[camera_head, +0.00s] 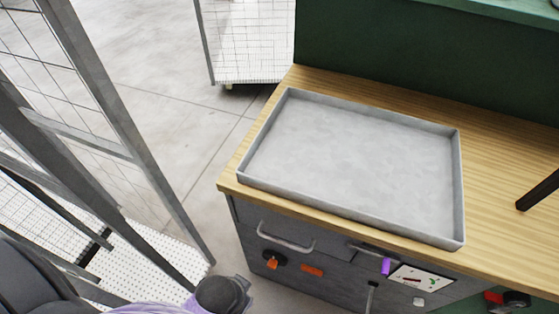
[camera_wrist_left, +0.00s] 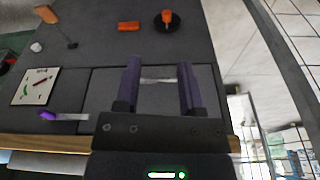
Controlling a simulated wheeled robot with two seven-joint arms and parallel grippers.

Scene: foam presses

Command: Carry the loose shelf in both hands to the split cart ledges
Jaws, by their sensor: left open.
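The loose shelf (camera_head: 350,165) is a shallow grey metal tray with low walls. It lies flat and empty on the wooden worktop in the head view. A wire-mesh cart (camera_head: 120,130) with grey posts stands at the left; I cannot make out its split ledges clearly. My left gripper (camera_wrist_left: 159,66) is open and empty in the left wrist view. Its two purple fingers are apart, in front of the dark cabinet face, with a metal handle (camera_wrist_left: 158,80) showing between them. It is not holding the shelf. My right gripper is in neither view.
The worktop (camera_head: 490,170) has bare wood right of the shelf, where a black bar (camera_head: 540,190) juts in. A green wall (camera_head: 430,60) rises behind. The cabinet front carries handles, an orange knob (camera_head: 271,262) and a gauge (camera_head: 421,279). Another mesh cart (camera_head: 250,45) stands behind; floor between is clear.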

